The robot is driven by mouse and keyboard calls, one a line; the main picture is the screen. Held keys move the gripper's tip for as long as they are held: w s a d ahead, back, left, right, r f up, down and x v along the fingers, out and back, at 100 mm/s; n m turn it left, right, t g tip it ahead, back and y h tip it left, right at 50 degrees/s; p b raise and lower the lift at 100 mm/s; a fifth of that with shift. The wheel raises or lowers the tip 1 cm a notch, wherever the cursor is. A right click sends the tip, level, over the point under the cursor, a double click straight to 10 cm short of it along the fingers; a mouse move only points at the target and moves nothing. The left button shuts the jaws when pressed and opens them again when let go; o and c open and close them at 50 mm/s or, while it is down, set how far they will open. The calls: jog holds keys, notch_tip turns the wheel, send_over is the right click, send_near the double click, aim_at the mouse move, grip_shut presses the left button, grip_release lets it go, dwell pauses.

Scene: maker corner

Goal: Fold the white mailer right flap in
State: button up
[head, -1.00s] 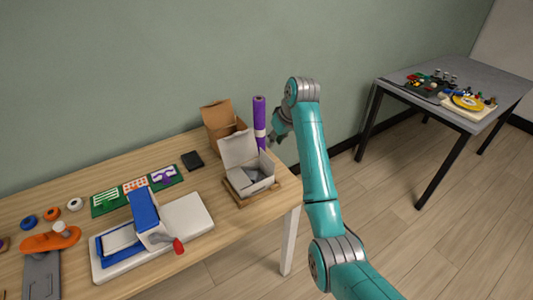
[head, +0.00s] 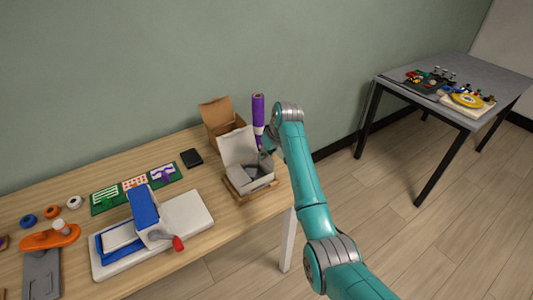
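The white mailer (head: 240,146) is a small open box with its lid standing up at the back. It sits on a wooden tray (head: 247,196) near the right end of the workbench. Its inside looks grey. The right flap shows only as a small strip by the box's right side, and its angle is hard to tell. My gripper (head: 265,151) is at the box's right rear, close to the right flap and partly hidden by my arm. Its fingers are too small and dark to tell open from shut, and I cannot tell whether it touches the flap.
A brown open carton (head: 217,117) and a purple roll (head: 258,110) stand behind the mailer. A black block (head: 191,158) and a green board (head: 134,187) lie to the left. A blue and white press (head: 147,215) is at front left. A grey table (head: 455,98) stands far right.

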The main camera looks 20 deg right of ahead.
grip_shut()
jog(key=shift+a, duration=0.15)
jog(key=h, duration=0.1)
jog(key=a+t+h, duration=0.1)
jog(key=h, duration=0.1)
jog(key=a+n+h, duration=0.1)
jog(key=h, duration=0.1)
jog(key=shift+s+a+f+t, duration=0.1)
jog(key=shift+s+f+t, duration=0.15)
jog(key=shift+s+t, duration=0.15)
jog(key=h, duration=0.1)
jog(key=a+t+h, duration=0.1)
jog(key=f+n+h, duration=0.1)
jog(key=h, duration=0.1)
jog(key=shift+s+a+t, duration=0.15)
jog(key=shift+s+t, duration=0.1)
jog(key=shift+t, duration=0.15)
jog(key=shift+s+a+f+n+t+h, duration=0.1)
jog(key=shift+f+n+t+h, duration=0.15)
jog(key=shift+h, duration=0.3)
jog(key=shift+w+a+f+n+t+h, duration=0.1)
jog(key=shift+a+f+n+t+h, duration=0.15)
jog(key=shift+h, duration=0.25)
jog(key=shift+s+f+n+t+h, duration=0.15)
jog(key=shift+t+h, duration=0.15)
jog(key=shift+h, duration=0.25)
